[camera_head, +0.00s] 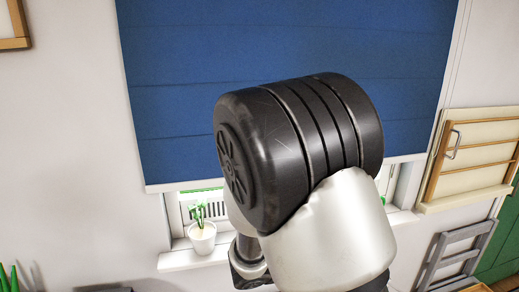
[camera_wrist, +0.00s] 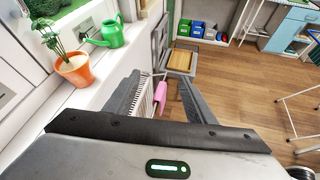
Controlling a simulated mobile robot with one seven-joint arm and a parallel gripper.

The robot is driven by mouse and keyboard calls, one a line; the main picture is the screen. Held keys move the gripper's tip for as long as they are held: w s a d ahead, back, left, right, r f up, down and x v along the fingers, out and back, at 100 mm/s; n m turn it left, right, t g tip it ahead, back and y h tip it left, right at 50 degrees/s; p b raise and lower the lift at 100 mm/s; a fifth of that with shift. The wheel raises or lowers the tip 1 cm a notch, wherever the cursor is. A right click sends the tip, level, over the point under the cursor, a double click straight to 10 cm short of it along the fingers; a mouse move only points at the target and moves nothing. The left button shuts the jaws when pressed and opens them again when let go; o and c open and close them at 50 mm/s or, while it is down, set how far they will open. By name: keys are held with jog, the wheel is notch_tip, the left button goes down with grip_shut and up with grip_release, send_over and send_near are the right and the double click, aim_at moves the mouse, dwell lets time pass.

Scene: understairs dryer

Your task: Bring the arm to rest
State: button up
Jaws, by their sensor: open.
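My gripper (camera_wrist: 160,80) shows in the wrist view, with its two dark fingers spread apart and open. A white slatted rack or radiator (camera_wrist: 146,98) and a pink item (camera_wrist: 160,96) show in the gap between the fingers. They look to lie beyond the fingertips, and nothing looks gripped. In the head view my arm is raised, and its black and pale joint covers the middle of the picture. My gripper is hidden there.
A potted plant (camera_wrist: 74,70) and a green watering can (camera_wrist: 108,34) stand on the sill beside my gripper. A blue blind (camera_head: 180,90) hangs behind my arm. A wooden wall rack (camera_head: 470,160) is at right. Open wooden floor (camera_wrist: 245,85) lies right of the gripper.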

jog(key=s+d+r+m+g+y, duration=0.3)
jog(key=s+r+m+g+y, duration=0.25)
jog(key=s+m, duration=0.7)
jog(key=s+a+r+m+t+y, duration=0.4)
jog(key=s+a+r+m+y, duration=0.1)
jog(key=r+m, duration=0.4)
jog(key=shift+s+a+t+y, duration=0.35)
jog(key=shift+a+y, duration=0.1)
jog(key=shift+a, duration=0.45)
jog(key=shift+r+m, duration=0.1)
jog(key=shift+m, duration=0.15)
